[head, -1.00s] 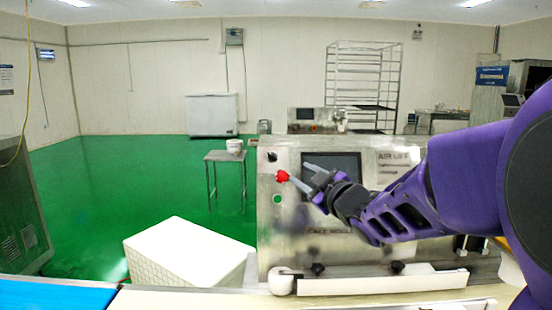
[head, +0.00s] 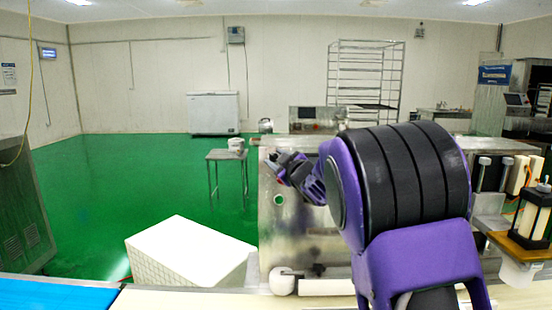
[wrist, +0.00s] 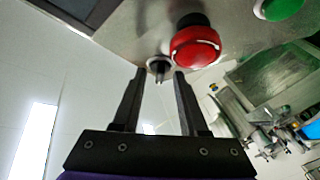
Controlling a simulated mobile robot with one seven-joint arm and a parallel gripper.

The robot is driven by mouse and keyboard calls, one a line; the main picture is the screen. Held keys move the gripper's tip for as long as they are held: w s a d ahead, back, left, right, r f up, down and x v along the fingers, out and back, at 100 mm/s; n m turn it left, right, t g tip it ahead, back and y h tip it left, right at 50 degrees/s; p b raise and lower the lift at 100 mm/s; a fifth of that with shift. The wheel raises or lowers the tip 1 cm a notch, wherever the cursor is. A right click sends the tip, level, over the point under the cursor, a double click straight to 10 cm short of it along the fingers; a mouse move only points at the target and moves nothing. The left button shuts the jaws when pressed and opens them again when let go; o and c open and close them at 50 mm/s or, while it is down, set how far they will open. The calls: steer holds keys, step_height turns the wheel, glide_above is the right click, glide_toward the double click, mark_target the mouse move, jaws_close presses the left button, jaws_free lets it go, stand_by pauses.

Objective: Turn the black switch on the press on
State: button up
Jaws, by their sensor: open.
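The steel press (head: 290,235) stands in front of me, its front panel largely covered by my arm. In the wrist view, the small black switch (wrist: 159,65) with a light ring sits on the panel (wrist: 130,35), beside the red button (wrist: 196,46). My gripper (wrist: 158,78) is open, one finger on each side of the switch in the picture; I cannot tell whether they touch it. In the head view, my gripper (head: 272,163) is at the panel's upper left and hides the switch and red button.
A green button (head: 279,200) is on the panel below my gripper and also shows in the wrist view (wrist: 280,7). A white box (head: 190,252) stands at lower left. A small table (head: 228,157) and freezer (head: 213,114) stand behind. Green floor lies open at left.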

steer(key=shift+w, duration=0.1)
jaws_close()
